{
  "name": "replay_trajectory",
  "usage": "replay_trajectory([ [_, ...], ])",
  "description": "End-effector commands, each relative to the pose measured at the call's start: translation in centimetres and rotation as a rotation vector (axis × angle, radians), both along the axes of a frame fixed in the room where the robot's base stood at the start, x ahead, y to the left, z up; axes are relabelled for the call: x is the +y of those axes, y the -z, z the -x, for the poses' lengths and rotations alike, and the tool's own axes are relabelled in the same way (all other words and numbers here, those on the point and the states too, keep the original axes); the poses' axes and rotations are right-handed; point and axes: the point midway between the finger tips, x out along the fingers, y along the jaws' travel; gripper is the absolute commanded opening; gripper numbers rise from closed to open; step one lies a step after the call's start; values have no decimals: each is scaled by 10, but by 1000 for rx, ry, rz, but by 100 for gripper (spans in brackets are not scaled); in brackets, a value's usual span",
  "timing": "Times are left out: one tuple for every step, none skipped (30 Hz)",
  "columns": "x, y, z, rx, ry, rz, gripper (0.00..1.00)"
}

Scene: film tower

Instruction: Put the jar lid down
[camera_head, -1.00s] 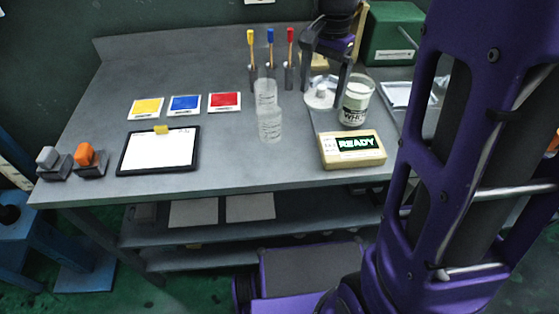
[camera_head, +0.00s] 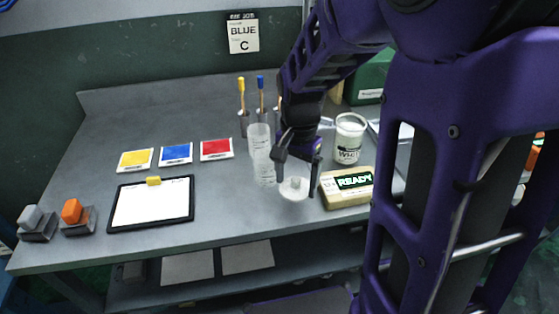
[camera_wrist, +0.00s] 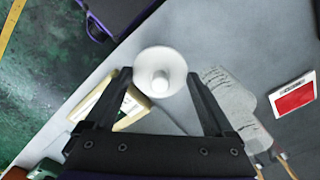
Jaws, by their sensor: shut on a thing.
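The jar lid (camera_head: 294,189) is a white disc with a raised knob. My gripper (camera_head: 297,170) is shut on it, over the front part of the bench, just left of the READY box. In the wrist view the lid (camera_wrist: 160,62) shows face-on between the fingertips of my gripper (camera_wrist: 159,75). I cannot tell whether the lid touches the bench top. The open jar (camera_head: 349,142) of white paint stands upright behind and to the right of the lid.
The READY box (camera_head: 347,198) is close on the right. Clear stacked cups (camera_head: 264,170) stand close on the left. A clipboard (camera_head: 151,204), colour cards (camera_head: 176,153) and brushes in holders (camera_head: 243,122) lie farther left. Bare bench (camera_head: 235,220) shows at the front.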

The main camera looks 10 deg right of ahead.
Motion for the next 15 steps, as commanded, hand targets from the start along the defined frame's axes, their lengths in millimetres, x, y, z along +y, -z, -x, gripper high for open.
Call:
replay_trajectory([
  [0,4,0,0,0,0,33],
  [0,6,0,0,0,0,33],
  [0,9,0,1,0,-1,33],
  [0,12,0,1,0,0,33],
  [0,16,0,1,0,0,33],
  [0,22,1,3,0,0,33],
  [0,27,1,4,0,0,33],
  [0,31,1,3,0,0,33],
  [0,37,0,3,0,0,33],
  [0,40,0,2,0,-1,33],
  [0,41,0,1,0,0,33],
  [0,42,0,0,0,0,33],
  [0,41,0,-1,0,-1,33],
  [0,41,0,-1,0,0,33],
  [0,41,0,-1,0,0,33],
])
